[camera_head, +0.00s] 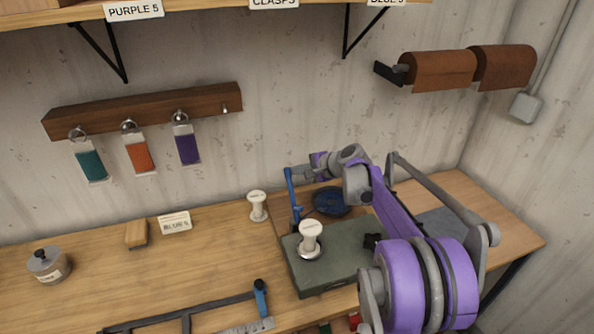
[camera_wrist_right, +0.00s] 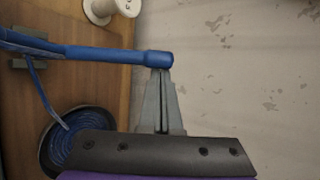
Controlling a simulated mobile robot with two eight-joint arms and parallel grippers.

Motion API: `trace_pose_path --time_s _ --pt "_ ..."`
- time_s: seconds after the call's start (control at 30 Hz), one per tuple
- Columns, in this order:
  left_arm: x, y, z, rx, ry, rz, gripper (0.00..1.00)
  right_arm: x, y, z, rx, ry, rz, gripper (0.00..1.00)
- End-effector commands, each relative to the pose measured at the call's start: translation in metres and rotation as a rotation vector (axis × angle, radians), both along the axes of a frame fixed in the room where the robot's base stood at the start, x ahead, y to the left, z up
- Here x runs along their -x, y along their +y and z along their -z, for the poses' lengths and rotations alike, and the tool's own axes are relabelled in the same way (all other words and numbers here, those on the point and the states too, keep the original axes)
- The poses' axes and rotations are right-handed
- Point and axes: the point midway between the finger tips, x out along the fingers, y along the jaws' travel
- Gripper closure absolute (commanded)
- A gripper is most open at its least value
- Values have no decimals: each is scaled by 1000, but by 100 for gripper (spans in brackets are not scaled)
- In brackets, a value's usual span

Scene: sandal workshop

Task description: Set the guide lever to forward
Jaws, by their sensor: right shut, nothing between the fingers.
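A blue lever (camera_head: 292,198) stands nearly upright at the back left of the green-grey machine base (camera_head: 330,284). In the right wrist view the blue lever (camera_wrist_right: 115,56) runs in from the left and ends in a rounded knob. My right gripper (camera_head: 296,174) is at the top of this lever. Its shut, empty fingertips (camera_wrist_right: 163,72) are at the lever's knob end; I cannot tell if they touch it. No label shows that names this lever or its settings. My left gripper is not in view.
A dark dish of blue cord (camera_head: 331,202) lies behind the base. A white spool (camera_head: 310,236) stands on the base and another spool (camera_head: 257,205) behind it. A blue-handled tool (camera_head: 261,298) is at the front. My right arm covers the bench's right part.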

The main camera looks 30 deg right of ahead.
Motion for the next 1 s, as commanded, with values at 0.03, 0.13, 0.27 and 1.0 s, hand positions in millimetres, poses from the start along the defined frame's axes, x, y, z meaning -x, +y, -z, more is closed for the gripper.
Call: trace_pose_path --time_s 0.03,0.13,0.27,1.0 --pt "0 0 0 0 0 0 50 1 0 -1 2 -7 0 100" --pt "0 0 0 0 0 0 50 3 1 -2 5 -22 1 100" --pt "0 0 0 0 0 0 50 6 1 -4 11 -43 1 100" --pt "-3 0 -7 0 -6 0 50 66 16 -26 106 -449 2 100"
